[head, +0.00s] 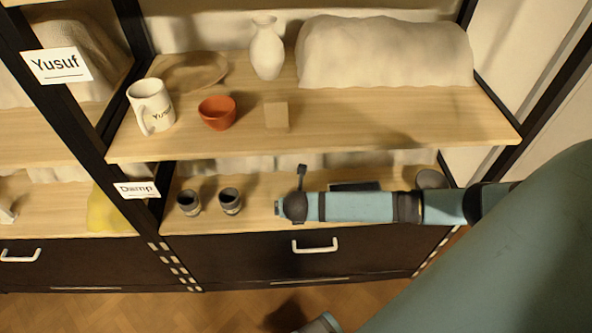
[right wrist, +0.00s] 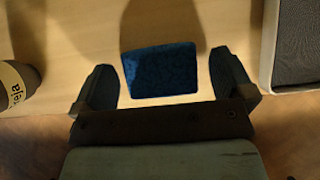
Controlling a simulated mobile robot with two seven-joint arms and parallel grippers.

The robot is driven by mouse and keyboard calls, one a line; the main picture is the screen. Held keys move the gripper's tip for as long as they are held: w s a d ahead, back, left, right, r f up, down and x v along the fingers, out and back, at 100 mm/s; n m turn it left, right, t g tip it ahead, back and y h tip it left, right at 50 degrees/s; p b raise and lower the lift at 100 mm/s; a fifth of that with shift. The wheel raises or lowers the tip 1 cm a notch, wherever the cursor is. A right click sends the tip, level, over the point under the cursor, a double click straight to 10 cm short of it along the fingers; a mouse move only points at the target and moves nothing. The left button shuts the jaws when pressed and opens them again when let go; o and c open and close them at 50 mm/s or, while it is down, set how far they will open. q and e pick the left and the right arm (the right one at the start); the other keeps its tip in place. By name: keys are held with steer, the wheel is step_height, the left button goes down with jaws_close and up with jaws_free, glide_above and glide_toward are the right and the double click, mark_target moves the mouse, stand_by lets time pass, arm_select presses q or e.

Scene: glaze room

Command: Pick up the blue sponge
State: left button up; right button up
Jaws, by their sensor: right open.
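The blue sponge (right wrist: 160,72) lies on the pale wooden shelf in the right wrist view, between the two dark fingers of my right gripper (right wrist: 165,66). The gripper is open, with a gap on either side of the sponge. In the head view my right arm reaches in from the right along the lower shelf, with its gripper (head: 293,194) near the shelf's middle. I cannot make out the sponge in the head view.
Two dark cups (head: 230,201) stand left of my right gripper. A lettered cup (right wrist: 17,84) and a grey, pale-edged object (right wrist: 297,45) flank the sponge. The upper shelf (head: 370,120) overhangs, holding a white mug (head: 152,105), red bowl (head: 217,112) and vase (head: 266,48).

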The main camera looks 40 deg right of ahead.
steer(key=shift+w+d+f, duration=0.15)
steer(key=shift+w+f, duration=0.05)
steer(key=shift+f, duration=0.15)
steer(key=shift+c, duration=0.2)
steer(key=c, duration=0.9)
steer(key=shift+r, duration=0.55)
steer(key=r, duration=0.1)
steer(key=p, duration=0.1)
steer(key=r, duration=0.1)
steer(key=shift+s+a+r, duration=0.2)
steer(key=shift+s+r, duration=0.05)
steer(key=shift+r, duration=0.1)
steer(key=s+a+p, duration=0.1)
steer(key=s+a, duration=0.2)
steer(key=s, duration=0.2)
steer(key=s+a, duration=0.3)
steer(key=s, duration=0.2)
steer(key=s+a+p, duration=0.1)
steer(key=s+a, duration=0.2)
steer(key=s, duration=0.2)
steer(key=shift+f+p, duration=0.1)
steer(key=shift+p, duration=0.2)
